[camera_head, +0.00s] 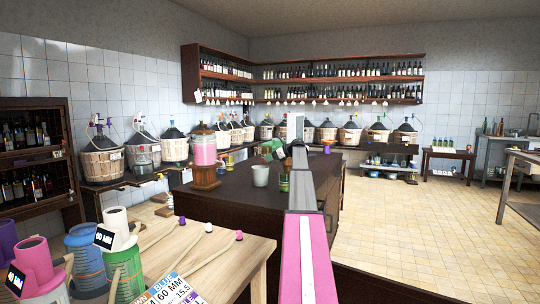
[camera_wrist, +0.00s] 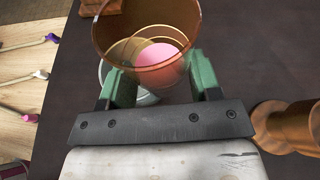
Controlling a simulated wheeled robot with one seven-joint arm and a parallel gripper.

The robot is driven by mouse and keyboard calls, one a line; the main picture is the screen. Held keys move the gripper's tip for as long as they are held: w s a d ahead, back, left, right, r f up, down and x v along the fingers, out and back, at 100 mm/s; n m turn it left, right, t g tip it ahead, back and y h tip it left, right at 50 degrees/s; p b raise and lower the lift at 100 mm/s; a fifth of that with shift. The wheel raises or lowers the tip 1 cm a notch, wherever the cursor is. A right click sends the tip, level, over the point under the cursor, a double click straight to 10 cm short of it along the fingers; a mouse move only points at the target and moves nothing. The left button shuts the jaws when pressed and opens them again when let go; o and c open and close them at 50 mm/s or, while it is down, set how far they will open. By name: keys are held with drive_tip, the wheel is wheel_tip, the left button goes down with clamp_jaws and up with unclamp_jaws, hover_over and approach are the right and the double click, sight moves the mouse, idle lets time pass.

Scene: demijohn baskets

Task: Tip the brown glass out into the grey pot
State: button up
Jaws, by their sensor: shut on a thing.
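My gripper (camera_wrist: 160,85) is shut on the brown glass (camera_wrist: 118,40), a see-through amber tumbler between the green fingers in the wrist view. A pink ball (camera_wrist: 158,60) shows inside it. The grey pot (camera_head: 261,175) stands on the dark counter in the head view. In the wrist view part of the pot (camera_wrist: 147,99) shows behind and below the glass, mostly hidden by it and the fingers. In the head view my gripper (camera_head: 268,149) is above the pot, and the glass is hard to make out there. I cannot tell how far the glass is tilted.
A pink-filled dispenser (camera_head: 205,150) on a wooden base stands left of the pot. A small amber object (camera_head: 283,182) is right of the pot. A brown turned wooden piece (camera_wrist: 285,126) lies close right of my gripper. The dark counter (camera_wrist: 60,110) has bare room around.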

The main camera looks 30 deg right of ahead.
drive_tip(key=shift+w+d+r+n+h, duration=0.15)
drive_tip(key=shift+d+r+n+h, duration=0.35)
drive_tip(key=shift+n+h, duration=0.4)
drive_tip(key=n+h, duration=0.1)
drive_tip(key=h, duration=0.1)
drive_tip(key=d+f+n+t+h, duration=0.1)
drive_tip(key=n+h, duration=0.1)
drive_tip(key=f+n+t+h, duration=0.1)
drive_tip(key=n+h, duration=0.1)
drive_tip(key=shift+w+d+f, duration=0.15)
drive_tip(key=shift+w+d, duration=0.05)
drive_tip(key=shift+w, duration=0.1)
drive_tip(key=shift+a+r+n+h, duration=0.1)
drive_tip(key=shift+r+n+h, duration=0.2)
drive_tip(key=shift+r+h, duration=0.15)
drive_tip(key=shift+s, duration=0.1)
drive_tip(key=shift+r+n+t+h, duration=0.3)
drive_tip(key=shift+h, duration=0.15)
drive_tip(key=shift+a, duration=0.1)
